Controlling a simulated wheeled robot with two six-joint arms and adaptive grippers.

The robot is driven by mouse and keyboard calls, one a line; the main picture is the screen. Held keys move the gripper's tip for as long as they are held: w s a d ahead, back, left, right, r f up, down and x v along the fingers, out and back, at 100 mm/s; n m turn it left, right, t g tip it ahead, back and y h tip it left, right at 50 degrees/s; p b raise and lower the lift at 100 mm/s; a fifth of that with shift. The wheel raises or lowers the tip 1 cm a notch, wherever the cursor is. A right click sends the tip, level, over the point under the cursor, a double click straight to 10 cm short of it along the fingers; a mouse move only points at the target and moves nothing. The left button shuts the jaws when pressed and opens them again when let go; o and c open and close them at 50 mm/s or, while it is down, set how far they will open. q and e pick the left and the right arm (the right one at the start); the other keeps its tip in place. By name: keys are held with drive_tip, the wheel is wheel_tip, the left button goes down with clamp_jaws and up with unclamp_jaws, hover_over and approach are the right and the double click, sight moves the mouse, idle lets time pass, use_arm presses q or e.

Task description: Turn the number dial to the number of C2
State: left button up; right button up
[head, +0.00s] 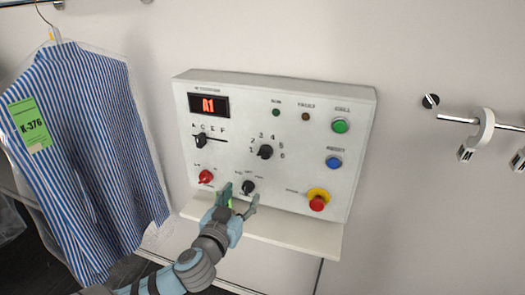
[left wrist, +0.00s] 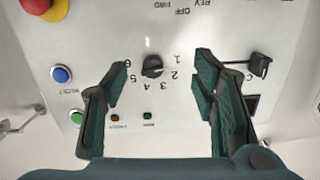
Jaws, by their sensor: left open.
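The number dial (head: 265,152) is a black knob on the white control panel, ringed by the numbers 1 to 6. In the left wrist view the dial (left wrist: 152,66) appears upside down, between and beyond the fingertips. Which number it points to is too small to tell. The display (head: 208,104) reads A1 in red. The letter selector (head: 201,141) has its handle near the left end of its row. My left gripper (head: 240,194) is open and empty in front of the panel's lower part, below the number dial in the picture. My right gripper is not in view.
The panel also has a red knob (head: 206,177), a black lower knob (head: 248,187), green (head: 340,125) and blue (head: 333,162) buttons, and a red emergency button (head: 317,200). A shelf (head: 265,229) juts out below. A striped shirt (head: 85,140) hangs at left, a rail (head: 458,118) at right.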

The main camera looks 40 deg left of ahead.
use_arm(q)
drive_tip(key=t, duration=0.1)
approach(263, 157)
drive_tip(key=p+x, duration=0.2)
drive_tip(key=x, duration=0.7)
drive_tip(key=shift+w+r, duration=0.1)
drive_tip(key=shift+w, duration=0.1)
drive_tip(key=shift+w+a, duration=0.15)
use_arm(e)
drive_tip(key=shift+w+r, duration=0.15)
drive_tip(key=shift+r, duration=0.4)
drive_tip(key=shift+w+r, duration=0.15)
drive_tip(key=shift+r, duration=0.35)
use_arm(q)
drive_tip(key=shift+c, duration=0.2)
drive_tip(key=c, duration=1.1)
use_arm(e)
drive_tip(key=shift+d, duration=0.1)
